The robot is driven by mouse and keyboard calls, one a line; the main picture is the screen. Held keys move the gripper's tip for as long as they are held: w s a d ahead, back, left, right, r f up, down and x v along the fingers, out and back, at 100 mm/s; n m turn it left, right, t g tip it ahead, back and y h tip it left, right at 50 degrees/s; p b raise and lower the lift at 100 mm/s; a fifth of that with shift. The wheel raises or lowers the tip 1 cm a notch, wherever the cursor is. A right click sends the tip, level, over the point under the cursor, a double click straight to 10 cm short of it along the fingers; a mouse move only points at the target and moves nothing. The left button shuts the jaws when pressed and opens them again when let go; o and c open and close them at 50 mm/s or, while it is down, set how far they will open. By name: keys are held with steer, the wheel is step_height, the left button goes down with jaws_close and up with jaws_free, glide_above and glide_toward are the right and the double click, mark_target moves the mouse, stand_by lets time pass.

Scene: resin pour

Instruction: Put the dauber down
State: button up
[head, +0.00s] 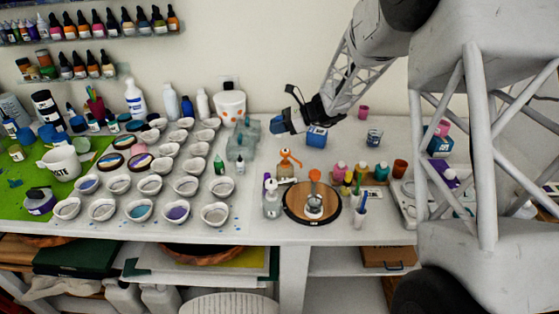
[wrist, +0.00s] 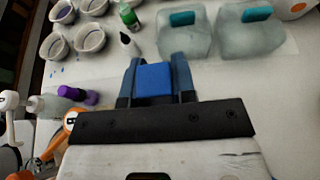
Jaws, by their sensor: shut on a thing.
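My gripper (head: 284,122) is in the air above the back middle of the white table in the head view. In the wrist view my gripper (wrist: 154,66) is shut on a blue, block-shaped piece, which I take to be the dauber (wrist: 154,83).
Two translucent blocks with teal tops (wrist: 181,19) stand close by. Rows of small cups (head: 187,187) fill the left. A round wooden board (head: 293,210) with a small cup is at the front, beside bottles.

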steer(key=shift+f, duration=0.1)
steer(key=shift+f, duration=3)
steer(key=shift+f, duration=1.85)
steer(key=shift+f, duration=0.1)
steer(key=o, duration=0.9)
steer(key=shift+v, duration=6.05)
